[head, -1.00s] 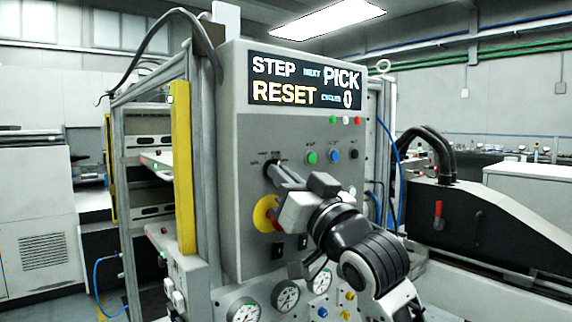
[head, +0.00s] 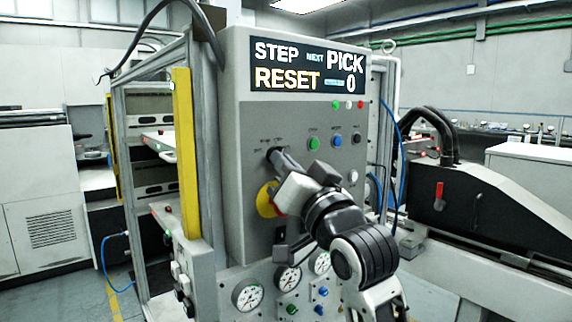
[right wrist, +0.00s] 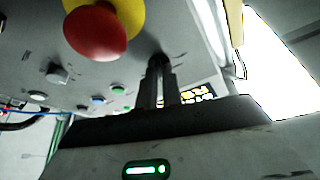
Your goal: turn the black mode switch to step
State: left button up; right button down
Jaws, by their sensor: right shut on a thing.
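The black mode switch (right wrist: 158,60) sits on the grey control panel (head: 236,190). It shows in the right wrist view between my right gripper's fingertips. My right gripper (head: 277,155) is shut on the switch, its fingers reaching to the panel in the head view. The gripper hides most of the switch in the head view, so its exact angle cannot be told. The display (head: 307,67) on the panel reads STEP, NEXT PICK, RESET and 0. My left gripper is not in view.
A red emergency button (right wrist: 95,33) on a yellow plate (head: 266,200) is close below the switch, partly behind my gripper. Green (head: 314,143), blue (head: 336,140) and black (head: 356,138) buttons stand to the right. Round gauges (head: 247,294) line the lower panel. A yellow post (head: 185,155) stands left.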

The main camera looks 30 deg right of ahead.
jog(key=c, duration=1.6)
grip_release()
jog(key=shift+o, duration=0.2)
pick_arm(q)
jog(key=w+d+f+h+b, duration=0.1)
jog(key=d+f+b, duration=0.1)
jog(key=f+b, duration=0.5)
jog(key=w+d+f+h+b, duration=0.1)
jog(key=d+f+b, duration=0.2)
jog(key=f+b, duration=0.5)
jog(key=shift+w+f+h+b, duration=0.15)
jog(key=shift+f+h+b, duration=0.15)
jog(key=shift+b, duration=4.1)
pick_arm(e)
jog(key=v, duration=1.5)
jog(key=shift+s, duration=0.45)
